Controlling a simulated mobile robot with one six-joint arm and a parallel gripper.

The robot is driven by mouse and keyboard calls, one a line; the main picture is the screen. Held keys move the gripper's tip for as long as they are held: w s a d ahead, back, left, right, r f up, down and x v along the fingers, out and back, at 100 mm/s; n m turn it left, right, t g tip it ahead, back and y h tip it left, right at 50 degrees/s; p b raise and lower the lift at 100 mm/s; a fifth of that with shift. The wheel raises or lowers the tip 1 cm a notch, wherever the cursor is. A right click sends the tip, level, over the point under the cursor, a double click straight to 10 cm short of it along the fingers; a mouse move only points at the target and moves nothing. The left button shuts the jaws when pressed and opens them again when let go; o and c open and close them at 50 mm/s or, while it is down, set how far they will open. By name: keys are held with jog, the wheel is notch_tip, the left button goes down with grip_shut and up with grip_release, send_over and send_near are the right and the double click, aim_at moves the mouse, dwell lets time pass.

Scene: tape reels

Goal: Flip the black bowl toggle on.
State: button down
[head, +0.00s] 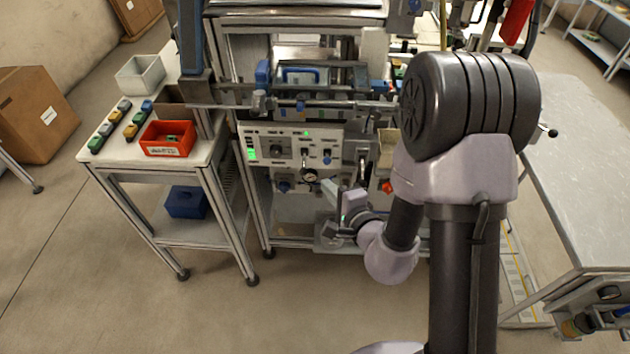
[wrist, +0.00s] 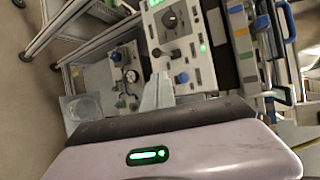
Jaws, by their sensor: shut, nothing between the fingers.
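The black bowl toggle (head: 305,154) is on the pale control panel (head: 293,163), between a black rotary dial (head: 277,150) and a blue-capped control (head: 327,157). In the wrist view the toggle (wrist: 157,52) shows a dark rounded tip just beyond my fingers, leaning toward the picture's left. My gripper (head: 329,190) is shut and empty, in front of and below the panel. In the wrist view its fingers (wrist: 158,86) lie together and appear apart from the toggle. I cannot tell the exact gap.
A round gauge (head: 310,176) and blue knobs sit below on the panel's lower part. A rail with clamps (head: 300,106) runs above the panel. A red bin (head: 168,139) stands on the side table at left. A grey worktable (head: 585,170) is at right.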

aim_at(304, 165)
jog(key=b+x, duration=0.3)
jog(key=x, duration=0.5)
jog(key=shift+w+b, duration=0.2)
jog(key=shift+b, duration=0.1)
jog(key=shift+f, duration=0.1)
